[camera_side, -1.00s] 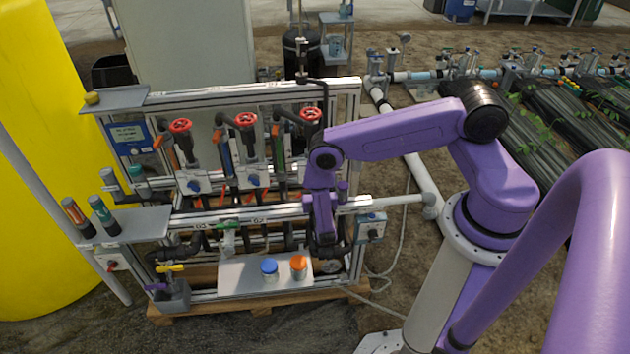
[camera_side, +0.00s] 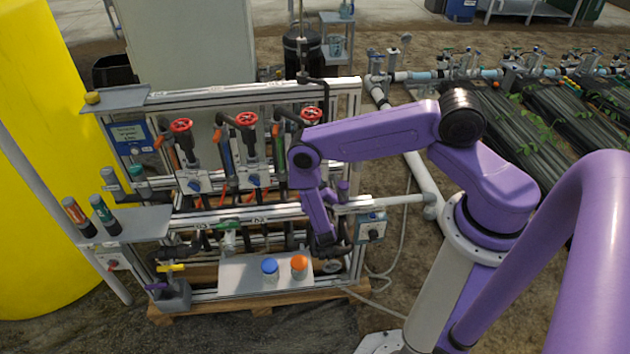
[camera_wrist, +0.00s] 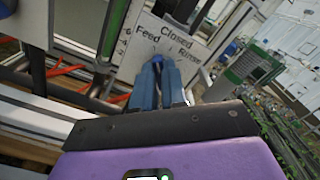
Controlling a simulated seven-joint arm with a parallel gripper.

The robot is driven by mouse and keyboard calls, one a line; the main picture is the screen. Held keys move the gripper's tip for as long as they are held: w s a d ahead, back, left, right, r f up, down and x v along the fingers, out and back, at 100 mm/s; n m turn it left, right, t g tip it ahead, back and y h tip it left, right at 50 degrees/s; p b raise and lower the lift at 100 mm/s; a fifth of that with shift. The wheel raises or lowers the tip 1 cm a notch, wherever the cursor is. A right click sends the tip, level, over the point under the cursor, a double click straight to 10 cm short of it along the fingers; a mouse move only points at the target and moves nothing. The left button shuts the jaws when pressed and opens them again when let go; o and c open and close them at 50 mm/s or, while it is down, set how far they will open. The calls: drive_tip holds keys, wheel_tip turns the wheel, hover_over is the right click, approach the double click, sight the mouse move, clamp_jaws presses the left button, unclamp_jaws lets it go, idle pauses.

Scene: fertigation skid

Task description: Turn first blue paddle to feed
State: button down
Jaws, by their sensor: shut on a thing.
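In the wrist view, the two blue-grey fingers of my gripper (camera_wrist: 157,88) are shut on a small dark blue paddle (camera_wrist: 158,62). The paddle is in front of a white label plate (camera_wrist: 135,58) with the words Closed, Feed and Rinse. The fingers cover most of the paddle, so I cannot tell exactly which word it points at. In the side view, my purple wrist hides this paddle and the fingertips at the right end of the skid. Two other blue paddles, the middle one (camera_side: 253,181) and the left one (camera_side: 194,186), show on white plates.
Red handwheels (camera_side: 247,119) stand above the plates, with pipes around them. A metal rail (camera_side: 200,219) runs below. A shelf (camera_side: 235,275) holds a blue-capped jar (camera_side: 269,268) and an orange-capped jar (camera_side: 299,265). A grey switch box (camera_side: 371,228) is right of my wrist.

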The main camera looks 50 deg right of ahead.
drive_tip(key=shift+a+n, duration=0.1)
drive_tip(key=shift+n, duration=0.6)
drive_tip(key=c, duration=1.2)
unclamp_jaws()
drive_tip(key=shift+o, duration=0.2)
drive_tip(key=v, duration=1.7)
drive_tip(key=shift+s, duration=0.2)
drive_tip(key=shift+a+r, duration=0.15)
